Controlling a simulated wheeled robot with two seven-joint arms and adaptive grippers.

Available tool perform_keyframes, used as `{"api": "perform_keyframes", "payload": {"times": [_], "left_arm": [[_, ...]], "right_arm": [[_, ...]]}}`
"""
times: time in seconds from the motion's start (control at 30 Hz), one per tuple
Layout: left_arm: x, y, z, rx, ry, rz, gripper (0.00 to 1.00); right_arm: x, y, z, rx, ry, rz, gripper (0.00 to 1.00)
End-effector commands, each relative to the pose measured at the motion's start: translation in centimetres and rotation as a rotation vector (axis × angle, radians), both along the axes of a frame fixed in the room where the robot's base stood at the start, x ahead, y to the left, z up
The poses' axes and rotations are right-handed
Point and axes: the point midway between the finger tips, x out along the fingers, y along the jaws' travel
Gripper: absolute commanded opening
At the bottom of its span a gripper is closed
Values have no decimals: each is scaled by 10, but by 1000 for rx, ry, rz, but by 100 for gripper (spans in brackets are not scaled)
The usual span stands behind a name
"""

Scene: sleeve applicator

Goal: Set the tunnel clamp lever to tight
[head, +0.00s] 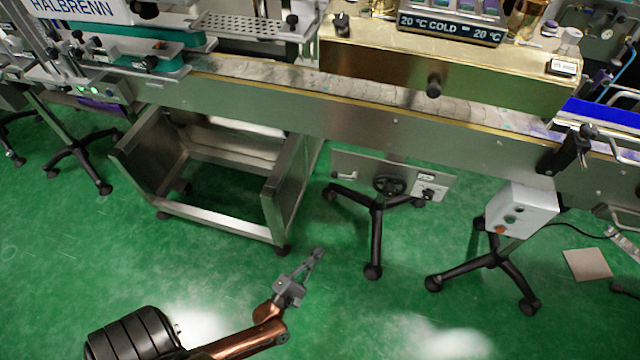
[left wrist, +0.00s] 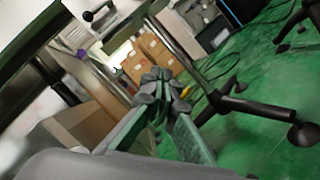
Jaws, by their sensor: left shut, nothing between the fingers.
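The tunnel (head: 400,55) is a long brass-coloured metal box on the conveyor, with a black knob (head: 433,85) on its front. Below the conveyor, a steel panel (head: 360,168) carries a black handwheel (head: 390,185), a small lever (head: 344,175) at its left and a labelled black control (head: 429,193) at its right. I cannot tell for certain which of these is the clamp lever, or its setting. My left gripper (head: 319,252) is shut and empty, low in front of the conveyor and apart from the panel. Its closed fingers show in the left wrist view (left wrist: 163,82). My right gripper is not in view.
A steel frame (head: 275,195) stands left of my gripper. Black-legged stands, one under the panel (head: 374,230) and one under a white control box (head: 520,208), spread over the floor. Cardboard boxes (left wrist: 152,52) show in the left wrist view.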

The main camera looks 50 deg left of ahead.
Motion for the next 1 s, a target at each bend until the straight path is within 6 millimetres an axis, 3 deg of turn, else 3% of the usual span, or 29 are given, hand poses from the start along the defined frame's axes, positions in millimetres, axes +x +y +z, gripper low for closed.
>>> {"api": "perform_keyframes", "payload": {"times": [0.03, 0.1, 0.3, 0.77, 1.0], "left_arm": [[20, 11, 29, -134, -87, 17, 0], [35, 28, 51, -314, -189, 32, 0], [58, 56, 83, -620, -379, 38, 0], [62, 61, 86, -680, -417, 35, 0], [84, 72, 97, -678, -418, 34, 0]], "right_arm": [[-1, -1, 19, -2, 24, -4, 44], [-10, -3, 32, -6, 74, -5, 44], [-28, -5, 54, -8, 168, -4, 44], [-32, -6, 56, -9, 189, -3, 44], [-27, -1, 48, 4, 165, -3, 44]]}}
